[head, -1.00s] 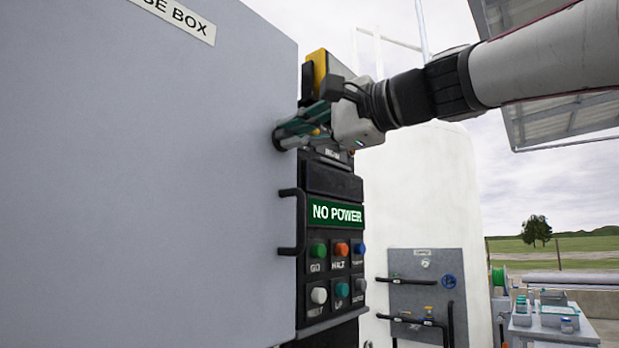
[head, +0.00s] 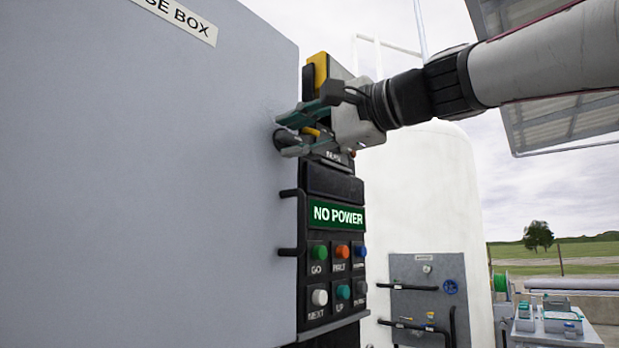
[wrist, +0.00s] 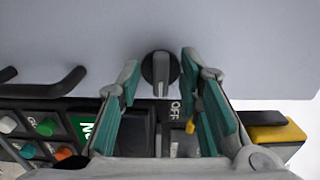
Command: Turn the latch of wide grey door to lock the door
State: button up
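The wide grey door (head: 150,190) fills the left of the head view and looks shut. Its latch (wrist: 161,72) is a round dark knob with a grey bar, near the door's edge. The bar points straight down in the wrist view, towards the black panel marked "OFF". The latch also shows at the door's right edge in the head view (head: 287,140). My gripper (wrist: 160,62) is open, one teal-padded finger on each side of the latch, with gaps to both. In the head view my gripper (head: 284,136) reaches the door edge from the right.
A black handle (head: 288,225) sticks out from the door below the latch. Beside it is a black control panel (head: 335,184) with a green "NO POWER" display and several coloured buttons. A yellow and black part (wrist: 277,132) lies right of my gripper. A white tank (head: 430,190) stands behind.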

jog(key=shift+d, duration=0.1)
jog(key=v, duration=1.2)
